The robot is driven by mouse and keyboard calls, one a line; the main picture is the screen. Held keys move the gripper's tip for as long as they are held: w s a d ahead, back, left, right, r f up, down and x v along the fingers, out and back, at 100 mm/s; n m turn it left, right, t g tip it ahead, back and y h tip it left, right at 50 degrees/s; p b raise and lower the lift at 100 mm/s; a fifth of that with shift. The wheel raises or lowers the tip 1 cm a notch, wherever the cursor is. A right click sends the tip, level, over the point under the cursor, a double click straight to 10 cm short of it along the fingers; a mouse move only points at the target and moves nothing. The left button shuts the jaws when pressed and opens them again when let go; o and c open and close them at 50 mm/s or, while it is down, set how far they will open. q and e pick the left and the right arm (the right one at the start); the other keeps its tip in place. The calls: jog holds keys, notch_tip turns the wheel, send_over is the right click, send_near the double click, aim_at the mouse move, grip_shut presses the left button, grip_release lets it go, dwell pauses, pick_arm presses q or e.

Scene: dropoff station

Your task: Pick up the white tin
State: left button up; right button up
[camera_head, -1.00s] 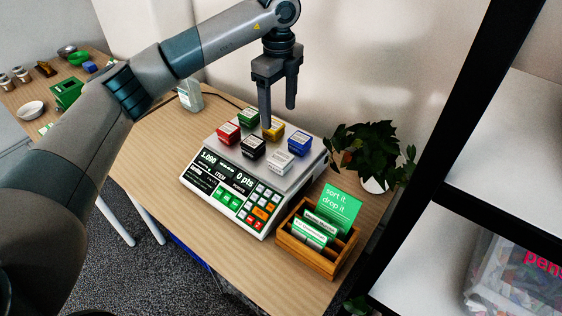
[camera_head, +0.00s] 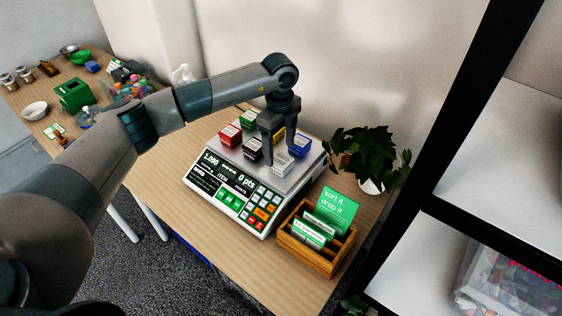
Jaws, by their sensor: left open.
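The white tin (camera_head: 281,163) sits on the scale's platform, at its front right. My left gripper (camera_head: 279,158) points down just over the platform. Its jaws are open, and in the picture one finger lies left of the white tin and the other overlaps the space behind it. I cannot tell whether a finger touches it. The scale (camera_head: 240,190) stands on the wooden table. My right gripper is not in view.
Around the white tin stand a black tin (camera_head: 252,148), a blue tin (camera_head: 299,145), a red tin (camera_head: 230,135) and a green tin (camera_head: 248,119). A wooden card box (camera_head: 310,255) and a potted plant (camera_head: 368,155) stand at the right.

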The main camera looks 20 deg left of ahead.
aim_at(281, 160)
pick_arm(q)
jog(key=shift+f, duration=0.15)
jog(key=shift+s+d+f+p, duration=0.1)
jog(key=shift+d+f+p, duration=0.05)
jog(key=shift+f+p, duration=0.45)
notch_tip(281, 160, down, 3)
jog(key=shift+s+d+r+p, duration=0.1)
jog(key=shift+p, duration=0.7)
jog(key=shift+f, duration=0.55)
jog(key=c, duration=1.2)
